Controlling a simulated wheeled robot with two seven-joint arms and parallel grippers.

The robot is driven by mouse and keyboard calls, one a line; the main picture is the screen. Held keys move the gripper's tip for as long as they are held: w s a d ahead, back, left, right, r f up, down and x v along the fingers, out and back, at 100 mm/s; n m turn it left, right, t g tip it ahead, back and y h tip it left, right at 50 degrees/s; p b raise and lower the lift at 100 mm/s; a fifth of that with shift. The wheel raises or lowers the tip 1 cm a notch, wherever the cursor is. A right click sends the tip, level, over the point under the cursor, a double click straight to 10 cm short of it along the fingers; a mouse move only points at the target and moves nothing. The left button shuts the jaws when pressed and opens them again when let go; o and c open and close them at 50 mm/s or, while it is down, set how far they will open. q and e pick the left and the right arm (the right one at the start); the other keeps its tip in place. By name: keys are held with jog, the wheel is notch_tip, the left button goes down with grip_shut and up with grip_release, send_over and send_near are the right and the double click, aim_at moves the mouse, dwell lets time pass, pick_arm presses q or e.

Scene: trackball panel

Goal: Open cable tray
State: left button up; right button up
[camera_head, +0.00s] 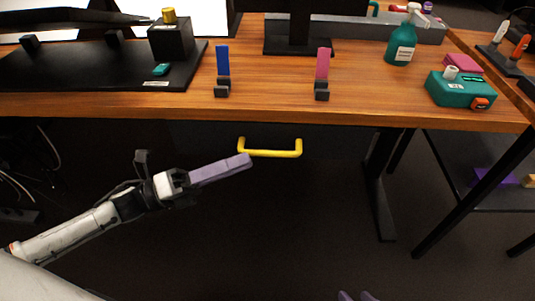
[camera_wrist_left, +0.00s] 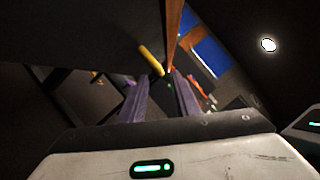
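The cable tray's yellow handle (camera_head: 270,153) hangs under the front edge of the desk. The tray (camera_head: 200,138) is a dark panel that hardly stands out in the shadow. My left gripper (camera_head: 250,160), with purple fingers, points right at the handle's left end, just below it in the head view. In the left wrist view the handle (camera_wrist_left: 151,60) lies just beyond the fingertips, and the fingers stand apart with nothing held.
The wooden desk (camera_head: 270,90) holds a blue stand (camera_head: 222,70), a pink stand (camera_head: 322,72), a green bottle (camera_head: 400,45) and a teal box (camera_head: 460,90). A dark desk leg (camera_head: 376,195) stands right of the handle. The space below the handle looks free.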

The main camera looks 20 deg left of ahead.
aim_at(266, 151)
pick_arm(q)
jog(key=x, duration=0.6)
jog(key=shift+w+d+b, duration=0.25)
jog(key=shift+d+b, duration=0.05)
jog(key=shift+b, duration=0.1)
grip_shut()
